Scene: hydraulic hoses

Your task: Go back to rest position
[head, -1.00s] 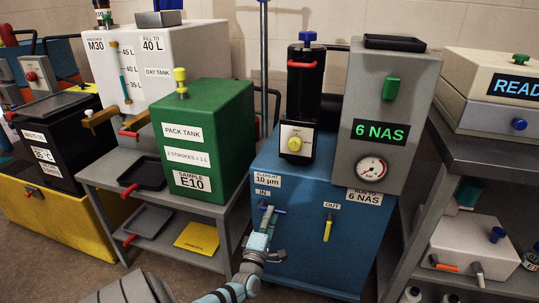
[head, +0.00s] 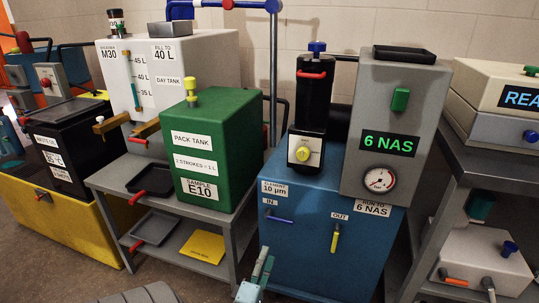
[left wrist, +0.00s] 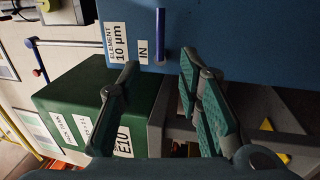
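My left gripper (head: 262,268) is low in front of the blue filter unit (head: 310,262) in the head view. In the left wrist view its two green-padded fingers (left wrist: 158,85) stand apart with nothing between them. The blue IN lever (head: 279,219) lies nearly level on the unit's front, above the gripper and apart from it. It also shows in the left wrist view (left wrist: 160,35), just beyond the fingertips. The yellow OUT lever (head: 335,238) hangs down to the right. My right gripper is not in view.
The green pack tank (head: 222,150) stands on a grey stand (head: 228,222) to the left. A grey shelf (head: 490,165) stands right of the blue unit. A yellow bin (head: 75,222) is far left. Some floor shows between stand and blue unit.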

